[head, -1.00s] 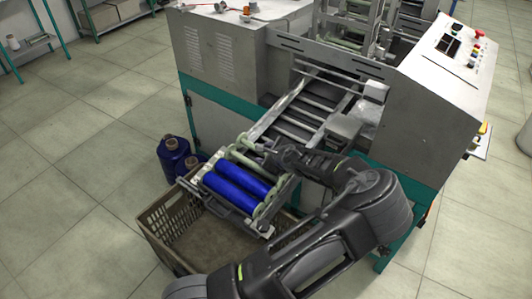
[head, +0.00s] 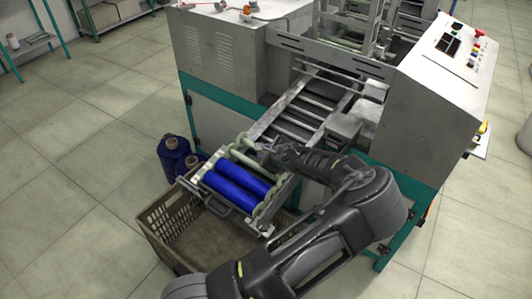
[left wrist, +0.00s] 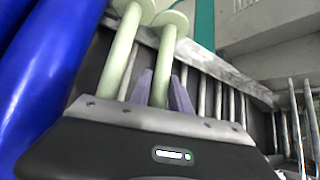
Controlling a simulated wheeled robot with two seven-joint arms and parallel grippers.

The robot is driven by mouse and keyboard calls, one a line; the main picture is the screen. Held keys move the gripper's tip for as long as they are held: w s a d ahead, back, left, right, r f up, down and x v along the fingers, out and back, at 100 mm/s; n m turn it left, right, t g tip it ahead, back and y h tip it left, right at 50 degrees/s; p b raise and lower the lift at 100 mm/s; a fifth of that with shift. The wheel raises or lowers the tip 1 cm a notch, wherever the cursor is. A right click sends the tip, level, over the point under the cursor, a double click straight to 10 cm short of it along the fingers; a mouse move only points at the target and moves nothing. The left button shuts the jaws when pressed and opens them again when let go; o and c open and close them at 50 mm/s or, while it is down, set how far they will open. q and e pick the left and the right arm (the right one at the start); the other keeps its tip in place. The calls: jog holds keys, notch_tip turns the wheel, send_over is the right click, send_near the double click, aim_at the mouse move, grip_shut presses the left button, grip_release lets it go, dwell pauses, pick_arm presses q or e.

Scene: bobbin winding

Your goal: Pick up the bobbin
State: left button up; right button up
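Two bare, pale green bobbins with round flanges lie side by side in the machine's lower rack; one shows in the head view (head: 247,159) and both show in the left wrist view, where the one at my fingers (left wrist: 161,72) has its lower end hidden by my gripper. My left gripper (head: 259,149) is at these bobbins. In the left wrist view its two lilac fingers (left wrist: 160,92) flank one pale shaft closely, but I cannot tell whether they press on it. Two blue wound bobbins (head: 237,185) lie in front in the same rack. My right gripper is out of view.
A brown crate (head: 163,238) stands on the floor under the rack. Blue spools (head: 173,156) stand to its left. The grey machine (head: 235,60) with a sloped chute (head: 303,121) rises behind.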

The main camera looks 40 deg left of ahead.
pick_arm(q)
grip_shut()
dwell(0.3)
notch_tip(320, 180, up, 10)
jog(key=shift+r, duration=0.1)
dwell(0.4)
jog(key=shift+w, duration=0.1)
dwell(0.8)
